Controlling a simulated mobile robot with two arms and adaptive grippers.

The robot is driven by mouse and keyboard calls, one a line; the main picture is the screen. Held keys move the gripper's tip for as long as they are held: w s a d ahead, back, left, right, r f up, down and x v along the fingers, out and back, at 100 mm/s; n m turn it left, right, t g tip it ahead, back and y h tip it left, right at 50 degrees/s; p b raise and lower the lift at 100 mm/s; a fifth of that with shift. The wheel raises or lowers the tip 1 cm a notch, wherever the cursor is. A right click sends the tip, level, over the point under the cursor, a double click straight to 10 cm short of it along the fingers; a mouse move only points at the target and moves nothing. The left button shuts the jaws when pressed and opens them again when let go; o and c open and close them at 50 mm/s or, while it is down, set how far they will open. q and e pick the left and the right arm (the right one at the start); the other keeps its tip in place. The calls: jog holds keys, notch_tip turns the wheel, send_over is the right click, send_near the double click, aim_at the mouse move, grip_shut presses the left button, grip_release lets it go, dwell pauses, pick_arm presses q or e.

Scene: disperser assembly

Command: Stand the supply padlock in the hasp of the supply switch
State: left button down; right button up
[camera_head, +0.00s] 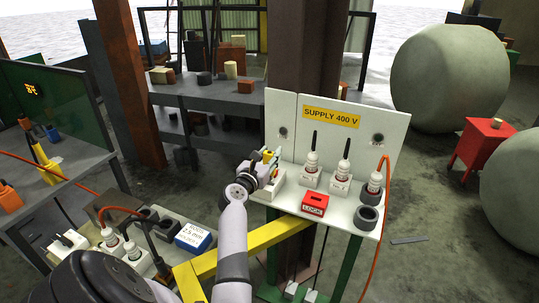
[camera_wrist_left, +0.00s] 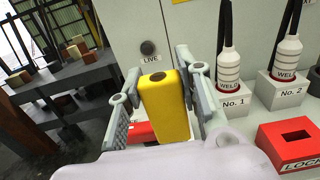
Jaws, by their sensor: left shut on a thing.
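My left gripper (camera_head: 268,166) is at the left end of the white shelf, in front of the panel marked SUPPLY 400 V. In the left wrist view its fingers (camera_wrist_left: 162,88) are shut on an upright yellow block (camera_wrist_left: 163,106) with a dark round spot on top, which looks like the padlock. A red part (camera_wrist_left: 141,132) shows behind and below it; it may belong to the supply switch. The hasp is hidden, so I cannot tell whether the block is in it. The red LOCK holder (camera_head: 313,204) has a dark, empty-looking slot. My right gripper is not in view.
White welding plugs stand in blocks marked No. 1 (camera_wrist_left: 234,100) and No. 2 (camera_wrist_left: 287,92), right of my gripper. A third plug (camera_head: 375,181) with an orange cable is further right. A yellow beam (camera_head: 250,250) runs below the shelf.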

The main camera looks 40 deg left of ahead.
pick_arm(q)
jog(key=shift+p, duration=0.45)
dwell(0.6)
jog(key=shift+f+b, duration=0.3)
jog(key=shift+f+b, duration=1.45)
jog(key=shift+f, duration=0.5)
jog(key=c, duration=1.1)
grip_release()
jog(key=shift+s, duration=0.1)
jog(key=v, duration=1.2)
jog(key=shift+r, duration=0.1)
